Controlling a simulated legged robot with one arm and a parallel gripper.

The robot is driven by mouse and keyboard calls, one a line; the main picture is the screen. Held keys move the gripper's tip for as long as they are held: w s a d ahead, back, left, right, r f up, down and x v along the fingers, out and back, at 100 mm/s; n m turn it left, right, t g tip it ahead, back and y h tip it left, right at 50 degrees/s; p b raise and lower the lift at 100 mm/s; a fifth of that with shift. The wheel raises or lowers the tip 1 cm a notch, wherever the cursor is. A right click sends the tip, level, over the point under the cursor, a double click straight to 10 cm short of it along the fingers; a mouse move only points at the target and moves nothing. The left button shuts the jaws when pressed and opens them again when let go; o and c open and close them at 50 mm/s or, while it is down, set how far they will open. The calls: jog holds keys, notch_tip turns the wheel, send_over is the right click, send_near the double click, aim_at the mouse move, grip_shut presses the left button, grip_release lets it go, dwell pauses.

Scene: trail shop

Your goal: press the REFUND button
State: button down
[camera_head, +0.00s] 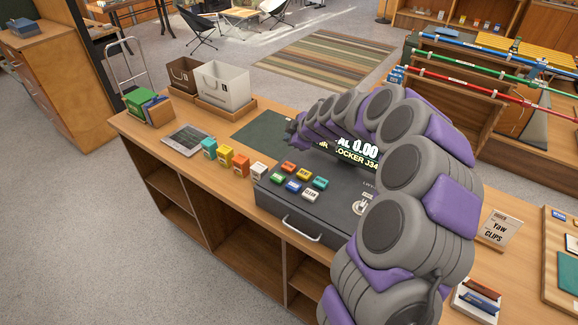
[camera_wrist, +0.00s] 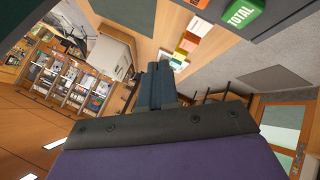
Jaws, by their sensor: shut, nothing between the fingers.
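The dark cash register (camera_head: 335,210) stands on the counter. Its top holds two short rows of coloured buttons: red (camera_head: 288,166), orange (camera_head: 304,174) and teal (camera_head: 320,183) behind, green (camera_head: 277,178), blue (camera_head: 294,186) and white (camera_head: 310,195) in front. Their small labels are hard to read, so I cannot tell which is REFUND. The green button (camera_wrist: 242,13) reads TOTAL in the wrist view. My gripper (camera_head: 296,130) is at the far end of my curled arm, above and behind the buttons, apart from them. In the wrist view its fingers (camera_wrist: 158,68) are together and empty.
The register's display (camera_head: 350,150) is partly hidden by my arm. Small coloured boxes (camera_head: 226,157) and a flat pad (camera_head: 186,140) line the counter to the left. A key (camera_head: 360,207) sits right of the buttons. A TOW CLIPS sign (camera_head: 497,229) stands farther right.

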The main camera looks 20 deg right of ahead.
jog(key=b, duration=0.3)
send_over(290, 167)
notch_tip(290, 167, down, 8)
jog(key=shift+r, duration=0.15)
jog(key=shift+f+b, duration=0.4)
jog(key=shift+f, duration=0.05)
jog(key=shift+s+f+b, duration=0.15)
jog(key=shift+f+b, duration=0.6)
jog(key=shift+b, duration=0.6)
dwell(2.1)
jog(key=shift+r, duration=0.85)
jog(key=shift+r, duration=2.5)
jog(key=shift+a, duration=0.1)
